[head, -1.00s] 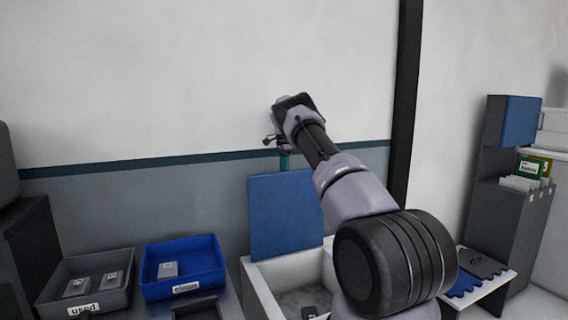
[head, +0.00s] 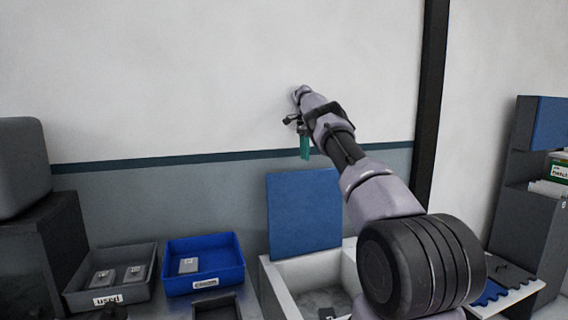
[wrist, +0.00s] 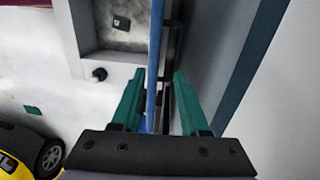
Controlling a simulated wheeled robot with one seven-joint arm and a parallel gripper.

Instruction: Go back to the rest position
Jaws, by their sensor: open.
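My gripper (head: 305,143) has teal fingers and hangs in the air in front of the wall, above a blue upright panel in the head view. In the wrist view my gripper (wrist: 157,98) is open, with its two teal fingers apart and nothing between them. The blue panel (head: 304,213) stands at the back of a white open box (head: 283,290). In the wrist view the panel (wrist: 155,60) shows edge-on as a thin blue line below and between the fingers.
A grey bin labelled "used" (head: 76,299) and a blue bin (head: 206,278) hold small grey blocks at the left. A dark shelf unit (head: 520,210) stands at the right. In the wrist view a yellow wheeled object (wrist: 22,152) shows at the lower left.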

